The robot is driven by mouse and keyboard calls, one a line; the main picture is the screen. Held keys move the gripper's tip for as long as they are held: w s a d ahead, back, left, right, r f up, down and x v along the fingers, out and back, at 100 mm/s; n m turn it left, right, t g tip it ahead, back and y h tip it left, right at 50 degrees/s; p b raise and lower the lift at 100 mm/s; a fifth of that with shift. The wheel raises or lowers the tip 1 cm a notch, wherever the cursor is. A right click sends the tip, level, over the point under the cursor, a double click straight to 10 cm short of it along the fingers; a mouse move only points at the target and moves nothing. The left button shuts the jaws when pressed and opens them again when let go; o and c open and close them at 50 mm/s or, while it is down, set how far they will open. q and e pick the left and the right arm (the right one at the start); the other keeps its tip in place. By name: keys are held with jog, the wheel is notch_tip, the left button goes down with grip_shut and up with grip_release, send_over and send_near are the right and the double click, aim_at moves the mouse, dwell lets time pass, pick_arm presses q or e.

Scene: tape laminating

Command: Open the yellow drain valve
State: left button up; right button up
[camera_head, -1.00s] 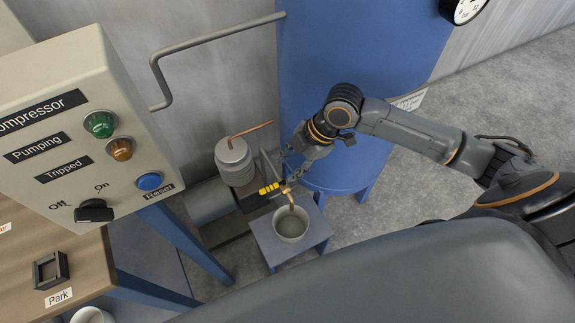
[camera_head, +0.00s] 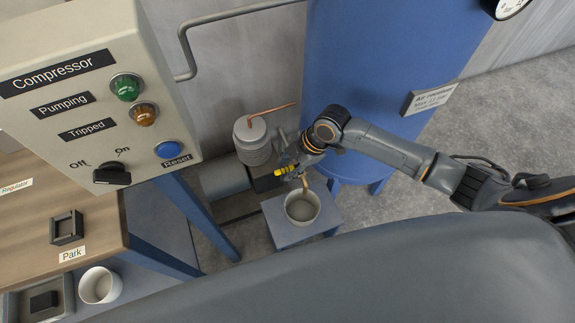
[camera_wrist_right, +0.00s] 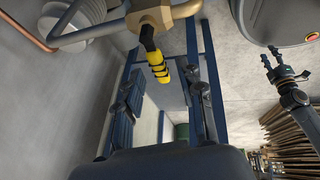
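The yellow drain valve handle (camera_head: 286,170) sits on a brass fitting low beside the blue tank, above a pale cup (camera_head: 302,207). In the right wrist view the yellow handle (camera_wrist_right: 158,66) hangs from the brass valve body (camera_wrist_right: 160,14), just beyond my fingertips and between their lines. My right gripper (camera_head: 290,160) is at the valve, its fingers partly hidden by its own wrist. In the wrist view the right gripper (camera_wrist_right: 163,92) is open and empty, with fingers on both sides.
The blue tank (camera_head: 390,70) stands behind my right arm. The cup rests on a small blue stand (camera_head: 275,232). A grey compressor (camera_head: 255,140) with a copper pipe (camera_head: 270,111) is left of the valve. The control panel (camera_head: 70,130) stands farther left.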

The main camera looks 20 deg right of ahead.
jog(key=shift+a+f, duration=0.1)
jog(key=shift+f, duration=0.15)
grip_shut()
